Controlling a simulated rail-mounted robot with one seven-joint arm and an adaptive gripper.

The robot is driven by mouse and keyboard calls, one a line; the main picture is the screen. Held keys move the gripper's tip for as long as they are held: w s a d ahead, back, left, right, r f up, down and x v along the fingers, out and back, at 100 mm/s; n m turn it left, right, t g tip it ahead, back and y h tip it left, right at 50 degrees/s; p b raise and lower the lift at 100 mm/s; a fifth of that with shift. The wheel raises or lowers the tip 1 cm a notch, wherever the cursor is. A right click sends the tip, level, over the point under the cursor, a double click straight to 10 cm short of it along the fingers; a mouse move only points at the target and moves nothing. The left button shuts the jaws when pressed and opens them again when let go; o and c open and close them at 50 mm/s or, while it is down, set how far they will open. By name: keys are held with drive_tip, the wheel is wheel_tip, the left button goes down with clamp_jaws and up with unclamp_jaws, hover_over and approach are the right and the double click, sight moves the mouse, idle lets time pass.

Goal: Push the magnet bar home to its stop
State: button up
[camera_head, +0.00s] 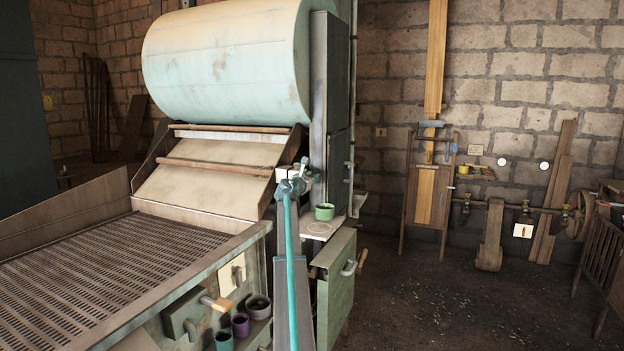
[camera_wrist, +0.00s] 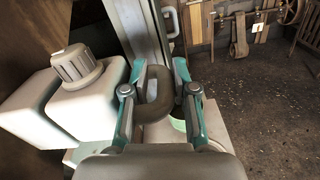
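In the wrist view my gripper (camera_wrist: 159,72) has its two teal fingers apart, one on each side of a rounded grey-brown loop handle (camera_wrist: 154,113). The left finger looks very close to the loop. I cannot tell whether the fingers press on it. I cannot tell for sure whether this loop belongs to the magnet bar, and no stop can be made out. In the head view my gripper (camera_head: 293,181) is beside the machine's tall grey side panel, at the right of the sloped chute. My own arm hides what lies below it.
Two white containers, one with a grey cap (camera_wrist: 76,64), stand left of my gripper. A green cup (camera_head: 324,212) stands on the pale ledge to the right. A large pale drum (camera_head: 225,55) is above, and a slotted deck (camera_head: 110,265) is left. The floor at right is open.

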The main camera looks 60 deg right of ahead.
drive_tip(key=shift+a, duration=0.15)
drive_tip(key=s+a, duration=0.1)
drive_tip(key=a, duration=1)
drive_tip(key=shift+a, duration=0.35)
drive_tip(key=shift+s, duration=0.1)
